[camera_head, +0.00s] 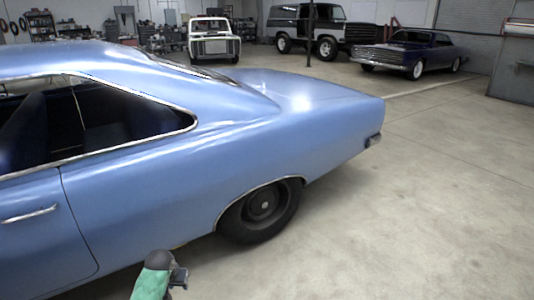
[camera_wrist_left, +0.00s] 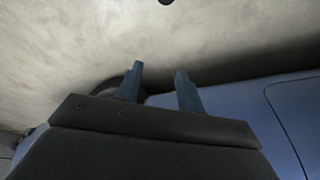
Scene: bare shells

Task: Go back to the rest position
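My left gripper (camera_head: 179,276) shows at the bottom of the head view, at the end of a green and dark arm part. It is in front of the blue car's lower side. In the left wrist view its two fingers (camera_wrist_left: 161,88) stand apart with nothing between them. The blue car (camera_head: 165,185) fills the left half of the head view. Its body (camera_wrist_left: 240,105) also lies behind and right of the fingers in the left wrist view. My right gripper is in neither view.
The car's rear wheel (camera_head: 264,207) stands on the concrete floor (camera_head: 410,210), which is clear to the right. A grey cabinet (camera_head: 513,62) stands at right.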

